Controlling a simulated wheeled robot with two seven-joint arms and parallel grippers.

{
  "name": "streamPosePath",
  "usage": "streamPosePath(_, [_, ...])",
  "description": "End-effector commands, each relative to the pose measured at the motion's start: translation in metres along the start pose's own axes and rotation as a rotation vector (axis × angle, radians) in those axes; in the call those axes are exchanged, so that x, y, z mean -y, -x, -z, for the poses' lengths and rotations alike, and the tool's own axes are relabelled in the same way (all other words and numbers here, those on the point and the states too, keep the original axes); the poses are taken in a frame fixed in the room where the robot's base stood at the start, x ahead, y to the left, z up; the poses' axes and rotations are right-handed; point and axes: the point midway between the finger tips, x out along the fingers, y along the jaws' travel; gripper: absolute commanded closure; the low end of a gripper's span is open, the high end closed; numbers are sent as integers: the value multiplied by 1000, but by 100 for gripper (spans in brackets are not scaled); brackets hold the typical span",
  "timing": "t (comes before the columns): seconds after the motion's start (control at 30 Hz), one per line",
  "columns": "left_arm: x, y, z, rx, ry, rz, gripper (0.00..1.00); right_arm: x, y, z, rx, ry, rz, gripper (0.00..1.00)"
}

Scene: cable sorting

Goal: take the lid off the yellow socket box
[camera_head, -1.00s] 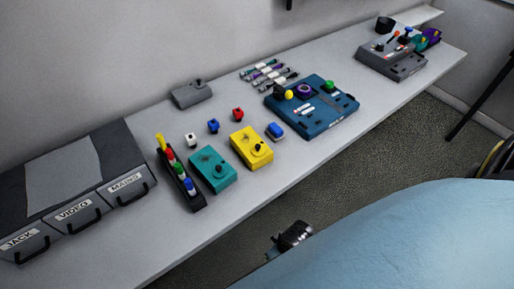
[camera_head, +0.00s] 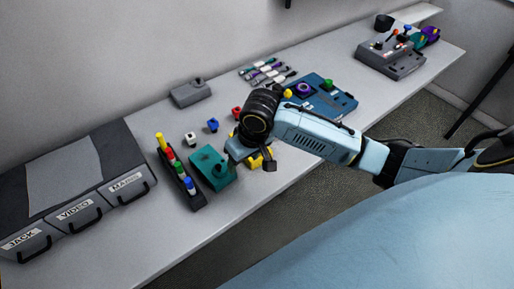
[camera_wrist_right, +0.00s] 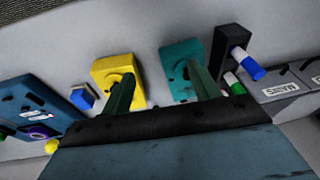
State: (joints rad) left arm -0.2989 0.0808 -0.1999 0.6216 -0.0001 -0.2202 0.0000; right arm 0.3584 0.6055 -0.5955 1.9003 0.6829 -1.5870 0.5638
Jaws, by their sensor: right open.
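The yellow socket box (camera_head: 256,162) stands on the table, mostly hidden by my right gripper in the head view. In the right wrist view its yellow body (camera_wrist_right: 108,66) shows with its lid seemingly on, and one finger stands in front of the dark knob. My right gripper (camera_head: 250,161) is above the box, open and empty. In the right wrist view its two green-looking fingers (camera_wrist_right: 163,88) are wide apart, one in front of the yellow box and the other in front of the teal box (camera_wrist_right: 180,54). Whether a finger touches either box cannot be told. My left gripper is not in view.
The teal box (camera_head: 207,160) stands close on the left, beside a dark rack (camera_head: 184,186) of coloured plugs. Red, blue and white plugs lie behind. A blue panel (camera_head: 341,101) is to the right. Labelled drawers (camera_head: 75,215) fill the table's left end. The front table strip is clear.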

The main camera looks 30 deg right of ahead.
Motion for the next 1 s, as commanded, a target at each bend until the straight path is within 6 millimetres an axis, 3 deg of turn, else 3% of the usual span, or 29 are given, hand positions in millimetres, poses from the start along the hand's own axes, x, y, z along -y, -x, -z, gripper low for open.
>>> streamPosePath(0.03, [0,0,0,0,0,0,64,-17,16,16,8,-30,-35,39])
streamPosePath(0.2, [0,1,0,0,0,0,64,-54,54,41,53,-150,-100,39])
streamPosePath(0.4, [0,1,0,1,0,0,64,-75,75,50,77,-229,-132,39])
streamPosePath(0.47, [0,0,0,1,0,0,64,-77,71,50,81,-236,-134,39])
streamPosePath(0.8, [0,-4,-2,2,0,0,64,-84,10,44,81,-237,-133,39])
streamPosePath(1.0, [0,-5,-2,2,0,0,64,-85,-4,43,78,-235,-132,39])
